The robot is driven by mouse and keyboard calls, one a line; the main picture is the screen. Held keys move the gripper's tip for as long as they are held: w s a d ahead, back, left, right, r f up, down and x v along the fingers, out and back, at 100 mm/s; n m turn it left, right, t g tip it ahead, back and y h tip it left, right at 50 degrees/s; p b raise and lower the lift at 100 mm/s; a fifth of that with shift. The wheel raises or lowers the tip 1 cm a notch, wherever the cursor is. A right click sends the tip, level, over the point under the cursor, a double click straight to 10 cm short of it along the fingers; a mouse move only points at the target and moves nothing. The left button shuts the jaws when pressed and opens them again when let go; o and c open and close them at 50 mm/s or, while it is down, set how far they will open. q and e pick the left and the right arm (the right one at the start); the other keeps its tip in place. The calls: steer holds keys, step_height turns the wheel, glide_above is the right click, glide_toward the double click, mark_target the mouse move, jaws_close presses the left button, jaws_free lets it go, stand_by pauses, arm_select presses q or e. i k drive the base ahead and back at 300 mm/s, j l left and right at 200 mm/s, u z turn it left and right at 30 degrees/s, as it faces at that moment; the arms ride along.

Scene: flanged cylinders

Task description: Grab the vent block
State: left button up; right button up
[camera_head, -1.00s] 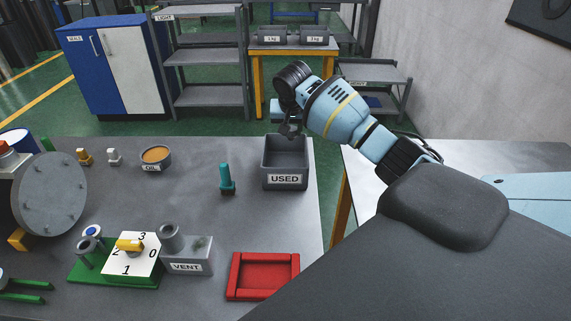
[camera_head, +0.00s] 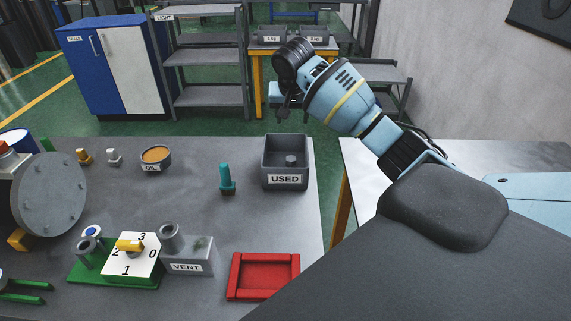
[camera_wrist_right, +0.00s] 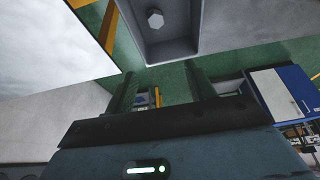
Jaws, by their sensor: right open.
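The vent block (camera_head: 188,266) is a grey block with a white VENT label, on the table just right of the green base with the numbered dial. A short grey hollow cylinder (camera_head: 171,238) stands at its left end. My right gripper (camera_head: 283,108) is above and behind the grey USED bin (camera_head: 286,181), far from the vent block. In the right wrist view its two dark fingers (camera_wrist_right: 160,90) are apart with nothing between them. The bin also shows there (camera_wrist_right: 190,48), with a small grey hex-topped piece (camera_wrist_right: 155,19) inside. My left gripper is out of view.
A red tray (camera_head: 264,277) lies right of the vent block. A teal peg (camera_head: 226,180) stands between the bin and an OIL dish (camera_head: 156,158). The numbered dial (camera_head: 131,255) and a large grey flanged disc (camera_head: 50,194) are on the left.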

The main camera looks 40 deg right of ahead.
mark_target(190, 255)
steer(key=k+j, duration=0.55)
steer(key=j, duration=0.15)
steer(key=k+j, duration=0.6)
steer(key=j, duration=0.15)
